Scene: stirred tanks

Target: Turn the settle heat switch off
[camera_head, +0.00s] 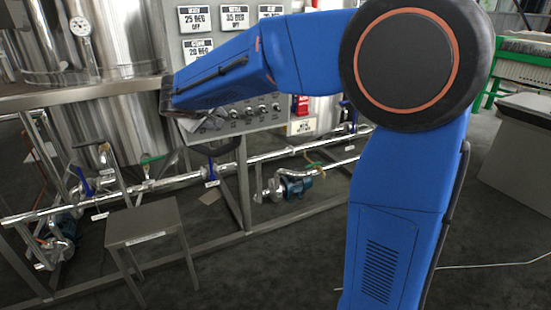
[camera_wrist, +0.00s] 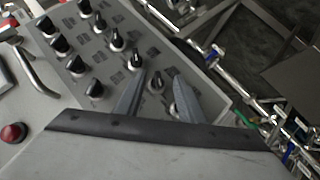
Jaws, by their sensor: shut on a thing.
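A grey control panel (camera_wrist: 110,50) fills the upper left of the wrist view, with rows of black-and-silver rotary switches. My gripper (camera_wrist: 159,77) has its two grey fingers on either side of one switch knob (camera_wrist: 157,82) near the panel's lower right end, shut on it. The labels by the switches are too small to read, so I cannot tell which is settle heat. In the head view the panel (camera_head: 262,112) shows below my blue arm, which hides part of it and my fingers.
A red switch (camera_head: 301,104) is on the panel's right. Steel pipes (camera_head: 150,186) and a small metal table (camera_head: 142,224) stand below. Steel tanks (camera_head: 120,40) are behind.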

